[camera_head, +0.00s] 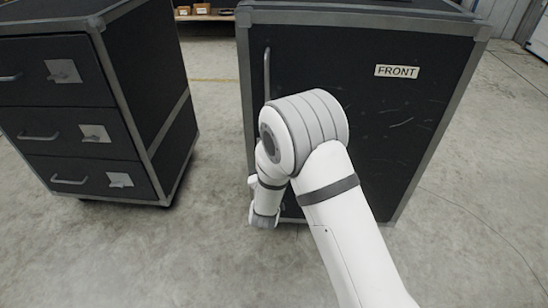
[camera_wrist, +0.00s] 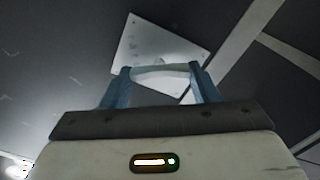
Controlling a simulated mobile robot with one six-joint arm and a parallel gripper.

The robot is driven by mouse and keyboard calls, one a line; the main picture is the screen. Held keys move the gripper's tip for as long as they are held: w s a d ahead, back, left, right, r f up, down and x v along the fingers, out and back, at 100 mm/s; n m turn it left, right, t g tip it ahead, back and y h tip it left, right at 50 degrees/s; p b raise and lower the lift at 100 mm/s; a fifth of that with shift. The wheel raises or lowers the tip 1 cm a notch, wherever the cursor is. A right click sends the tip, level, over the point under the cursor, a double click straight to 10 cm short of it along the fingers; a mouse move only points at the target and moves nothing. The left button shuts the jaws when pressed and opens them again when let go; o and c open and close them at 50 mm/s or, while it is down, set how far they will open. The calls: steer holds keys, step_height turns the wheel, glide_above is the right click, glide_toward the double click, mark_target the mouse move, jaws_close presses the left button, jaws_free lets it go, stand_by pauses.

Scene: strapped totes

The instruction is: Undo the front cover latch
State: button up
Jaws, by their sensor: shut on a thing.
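The black case (camera_head: 420,130) with the FRONT label (camera_head: 396,72) stands ahead, its cover closed in the head view. In the wrist view, the latch plate (camera_wrist: 140,48) is a pale square on the dark cover. A pale latch lever (camera_wrist: 163,70) spans the space between the blue fingers of my gripper (camera_wrist: 161,74). My gripper is shut on this lever, one finger at each end. In the head view, my arm hides the latch and my fingers.
A vertical handle (camera_head: 267,74) is on the cover's left side. A black drawer cabinet (camera_head: 150,85) with handles and pale latch plates stands to the left. Bare concrete floor (camera_head: 215,130) lies between them. Small boxes (camera_head: 201,9) sit on a shelf behind.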

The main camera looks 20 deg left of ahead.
steer(key=n+p, duration=0.3)
steer(key=n, duration=0.8)
steer(key=shift+d+f+n, duration=0.1)
steer(key=shift+f+n, duration=0.05)
steer(key=shift+n, duration=0.25)
stand_by(0.3)
steer(key=o, duration=1)
steer(key=p+v, duration=0.2)
steer(key=v, duration=0.5)
steer(key=shift+s, duration=0.4)
